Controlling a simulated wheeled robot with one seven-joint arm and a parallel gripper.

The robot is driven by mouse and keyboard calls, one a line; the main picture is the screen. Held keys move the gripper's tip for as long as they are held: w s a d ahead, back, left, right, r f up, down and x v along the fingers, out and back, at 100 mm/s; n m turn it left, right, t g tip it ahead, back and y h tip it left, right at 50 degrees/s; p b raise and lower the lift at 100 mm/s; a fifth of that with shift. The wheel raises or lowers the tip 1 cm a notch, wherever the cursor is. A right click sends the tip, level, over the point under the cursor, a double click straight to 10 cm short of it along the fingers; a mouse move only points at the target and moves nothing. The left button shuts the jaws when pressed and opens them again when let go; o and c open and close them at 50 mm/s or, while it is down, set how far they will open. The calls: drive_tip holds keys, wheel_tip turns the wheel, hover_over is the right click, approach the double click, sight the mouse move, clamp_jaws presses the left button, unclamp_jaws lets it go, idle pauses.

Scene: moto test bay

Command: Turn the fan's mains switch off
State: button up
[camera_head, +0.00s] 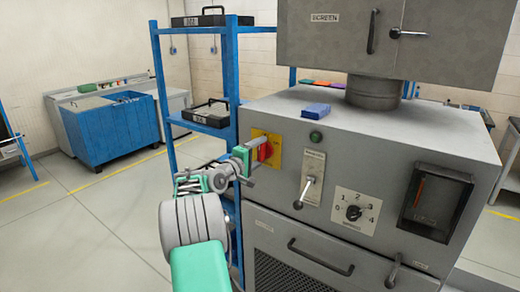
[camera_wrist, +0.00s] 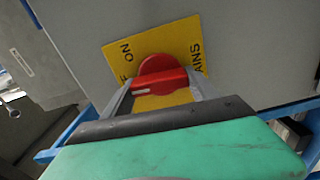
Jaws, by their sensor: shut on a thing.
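The mains switch is a red rotary knob (camera_wrist: 160,76) on a yellow plate (camera_wrist: 186,36) marked "ON" and, partly hidden, "MAINS". In the head view the red knob (camera_head: 265,152) and yellow plate (camera_head: 275,141) are at the upper left of the grey cabinet's front. My gripper (camera_head: 259,150) reaches it from the left. In the wrist view my gripper (camera_wrist: 160,86) has a finger at each end of the knob's bar, shut on it. The bar lies nearly level there, with a white mark toward its left end. Another label at the plate's left is mostly hidden.
The grey cabinet (camera_head: 385,130) also carries a lever (camera_head: 304,190), a numbered dial (camera_head: 354,212), a green button (camera_head: 316,136) and a dark gauge window (camera_head: 436,200). A blue shelf rack (camera_head: 232,75) stands close behind my gripper. Open floor lies to the left.

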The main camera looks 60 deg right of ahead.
drive_tip(key=shift+n, duration=0.5)
drive_tip(key=o, duration=1.4)
drive_tip(key=shift+c, duration=0.2)
drive_tip(key=shift+a, duration=0.15)
drive_tip(key=w+a+b, duration=0.1)
drive_tip(key=a+b, duration=0.1)
drive_tip(key=a, duration=0.5)
drive_tip(key=shift+w+a, duration=0.15)
drive_tip(key=shift+a, duration=0.1)
